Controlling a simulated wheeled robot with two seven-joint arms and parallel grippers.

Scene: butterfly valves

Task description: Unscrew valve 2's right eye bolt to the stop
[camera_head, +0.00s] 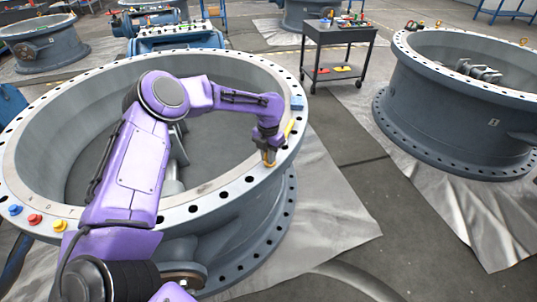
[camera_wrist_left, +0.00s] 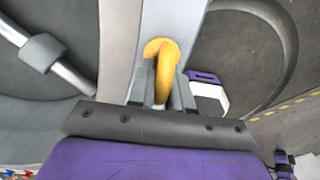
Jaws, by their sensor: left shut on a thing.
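A large grey valve body (camera_head: 225,208) with a drilled top flange stands in front of me. My left arm reaches over its ring, and my left gripper (camera_head: 269,156) points down at the right side of the flange. In the left wrist view, my left gripper (camera_wrist_left: 161,90) is shut on a yellow eye bolt (camera_wrist_left: 161,49). The bolt's ring sits between the two grey fingers, and its base meets the pale flange (camera_wrist_left: 180,20). The fingers hide part of the ring. I cannot read a number on this valve. My right gripper is not in view.
A blue block (camera_head: 297,103) and a yellow piece (camera_head: 289,127) lie on the flange beyond my gripper. Blue, red and yellow items (camera_head: 34,219) sit at the flange's left front. A black tool cart (camera_head: 338,42) and another valve (camera_head: 455,110) stand beyond open floor.

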